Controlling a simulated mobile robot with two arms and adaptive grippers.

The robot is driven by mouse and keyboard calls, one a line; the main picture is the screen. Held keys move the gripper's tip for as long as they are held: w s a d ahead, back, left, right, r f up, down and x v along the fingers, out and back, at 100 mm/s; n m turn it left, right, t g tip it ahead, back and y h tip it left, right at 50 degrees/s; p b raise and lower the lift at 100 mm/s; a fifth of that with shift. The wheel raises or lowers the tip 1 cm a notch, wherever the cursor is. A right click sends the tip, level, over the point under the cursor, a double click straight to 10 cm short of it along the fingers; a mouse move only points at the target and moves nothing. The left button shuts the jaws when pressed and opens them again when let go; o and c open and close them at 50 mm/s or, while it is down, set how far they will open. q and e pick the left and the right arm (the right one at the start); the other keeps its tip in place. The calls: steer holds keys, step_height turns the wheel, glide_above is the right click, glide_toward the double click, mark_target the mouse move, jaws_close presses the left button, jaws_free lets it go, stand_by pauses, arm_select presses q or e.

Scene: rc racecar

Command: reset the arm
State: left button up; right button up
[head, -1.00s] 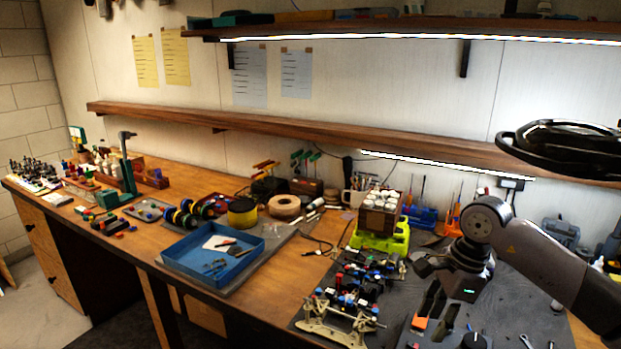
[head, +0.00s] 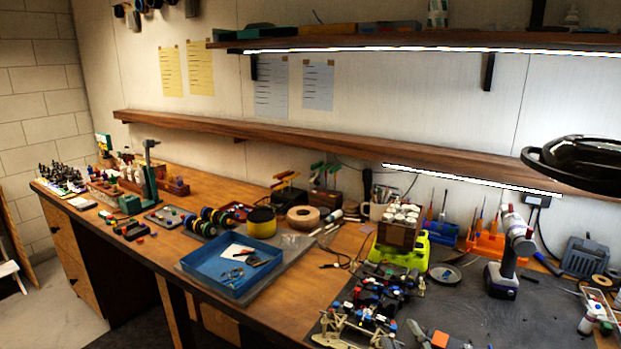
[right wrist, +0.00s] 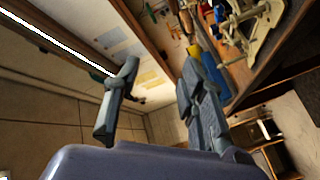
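My right gripper (right wrist: 160,100) shows in the right wrist view with its two grey fingers spread apart. Nothing is held between them. Behind the fingers are the wall, the shelf and the workbench, seen tilted. I cannot make out the right gripper or its arm clearly in the head view. My left gripper is in neither view.
The workbench (head: 290,325) holds a blue tray (head: 193,265), a partly built racecar chassis (head: 345,332), a green stand (head: 415,254) with a box of white-topped bottles, and an upright drill (head: 508,258). A black lamp (head: 580,165) hangs at right. The dark mat around the drill has bare patches.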

steer(key=s+d+f+m+g+h, duration=0.1)
steer(key=s+d+f+m+g, duration=0.2)
steer(key=s+f, duration=0.35)
steer(key=s+d+f+m+g+h, duration=0.1)
steer(key=s+f+m+g, duration=0.3)
steer(key=f, duration=0.4)
steer(key=s+f+m+g, duration=0.1)
steer(key=s+f+g, duration=0.2)
steer(key=s, duration=0.5)
steer(key=s+f+m+g, duration=0.1)
steer(key=s+f+g, duration=0.25)
steer(key=s, duration=0.35)
step_height(320, 180, down, 25)
steer(key=s+g, duration=0.1)
steer(key=g, duration=0.1)
steer(key=s+d+f, duration=0.2)
steer(key=s+f, duration=1.5)
steer(key=shift+s+d+f+g, duration=0.15)
steer(key=shift+s+d+g, duration=0.2)
steer(key=shift+g, duration=0.1)
